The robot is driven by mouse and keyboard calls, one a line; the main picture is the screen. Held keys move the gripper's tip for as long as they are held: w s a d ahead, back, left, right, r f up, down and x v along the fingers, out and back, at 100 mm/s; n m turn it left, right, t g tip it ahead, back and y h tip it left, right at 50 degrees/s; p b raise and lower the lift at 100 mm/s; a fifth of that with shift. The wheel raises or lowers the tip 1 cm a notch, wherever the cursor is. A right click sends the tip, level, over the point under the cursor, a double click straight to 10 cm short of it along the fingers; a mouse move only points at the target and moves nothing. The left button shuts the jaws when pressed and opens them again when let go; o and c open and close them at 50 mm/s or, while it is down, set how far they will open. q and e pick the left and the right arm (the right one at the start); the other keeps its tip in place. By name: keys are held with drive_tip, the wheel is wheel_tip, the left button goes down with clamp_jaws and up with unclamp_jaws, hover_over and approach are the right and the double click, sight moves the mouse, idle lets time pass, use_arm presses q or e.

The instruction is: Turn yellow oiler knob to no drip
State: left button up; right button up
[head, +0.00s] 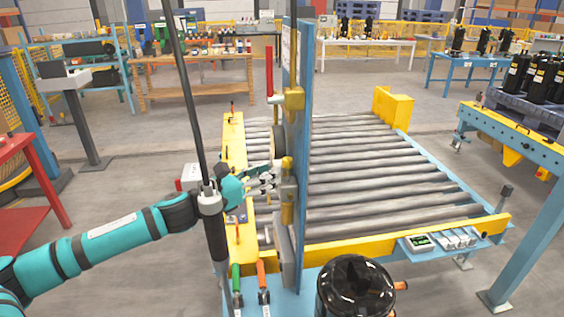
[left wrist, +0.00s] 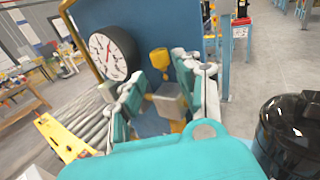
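The yellow oiler knob (left wrist: 159,58) shows in the left wrist view as a small yellow cup on the blue panel (left wrist: 118,22), above a grey block (left wrist: 171,101). In the head view, a yellow fitting (head: 287,163) that looks like it sits on the upright panel's left side. My left gripper (head: 266,184) is beside that panel, partly in front of its fittings. In the left wrist view my left gripper (left wrist: 168,80) is open, its fingers apart with the knob and block showing between them. Contact cannot be made out. My right gripper is out of view.
A round white-faced gauge (left wrist: 109,54) is on the panel close to the left fingers. A roller conveyor (head: 375,170) lies behind and right of the panel. A glossy black tank (head: 355,290) stands at the front. Orange and green handles (head: 263,283) are below the arm.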

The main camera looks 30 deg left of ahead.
sight(284, 165)
use_arm(q)
drive_tip(key=p+x, duration=0.2)
drive_tip(key=x, duration=0.3)
drive_tip(key=shift+w+d, duration=0.1)
drive_tip(key=shift+w, duration=0.05)
clamp_jaws()
